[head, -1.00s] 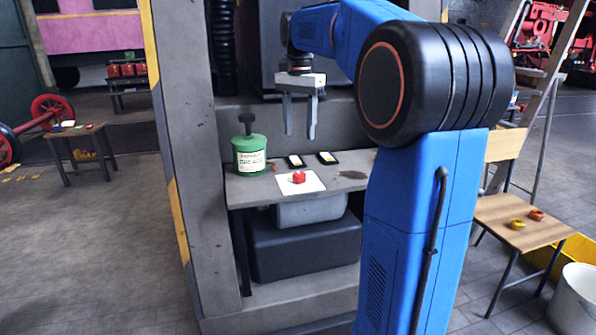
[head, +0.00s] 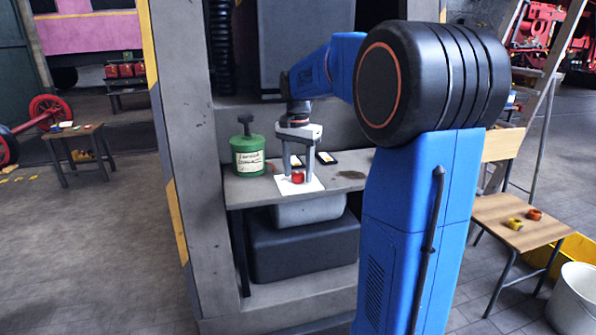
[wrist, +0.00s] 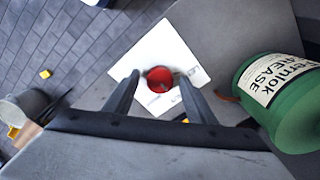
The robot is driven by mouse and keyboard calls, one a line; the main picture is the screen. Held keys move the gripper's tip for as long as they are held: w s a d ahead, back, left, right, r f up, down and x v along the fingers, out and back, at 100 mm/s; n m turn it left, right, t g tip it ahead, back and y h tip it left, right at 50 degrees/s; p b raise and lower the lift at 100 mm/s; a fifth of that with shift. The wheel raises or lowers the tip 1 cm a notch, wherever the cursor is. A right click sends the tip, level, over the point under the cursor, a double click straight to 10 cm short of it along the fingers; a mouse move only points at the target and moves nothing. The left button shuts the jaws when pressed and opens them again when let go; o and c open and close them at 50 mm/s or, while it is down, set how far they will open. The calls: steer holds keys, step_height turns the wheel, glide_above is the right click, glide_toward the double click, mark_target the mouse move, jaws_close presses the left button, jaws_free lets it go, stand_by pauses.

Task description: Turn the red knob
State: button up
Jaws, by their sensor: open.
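The red knob (head: 298,178) sits on a white square plate (head: 287,188) on the grey bench. In the wrist view the knob (wrist: 160,78) is round and lies between and just beyond the tips of the two fingers. My gripper (head: 298,176) points down over the plate with its fingers apart, one on each side of the knob. In the wrist view my gripper (wrist: 160,82) is open, and I see no clear contact with the knob.
A green grease tin (head: 248,155) with a dark handle stands left of the plate; it is close in the wrist view (wrist: 285,100). A dark stain (head: 352,175) marks the bench at right.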

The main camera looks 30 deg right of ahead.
steer(key=shift+c, duration=0.2)
steer(key=c, duration=1)
steer(key=shift+n, duration=0.4)
steer(key=n, duration=1.1)
steer(key=o, duration=1)
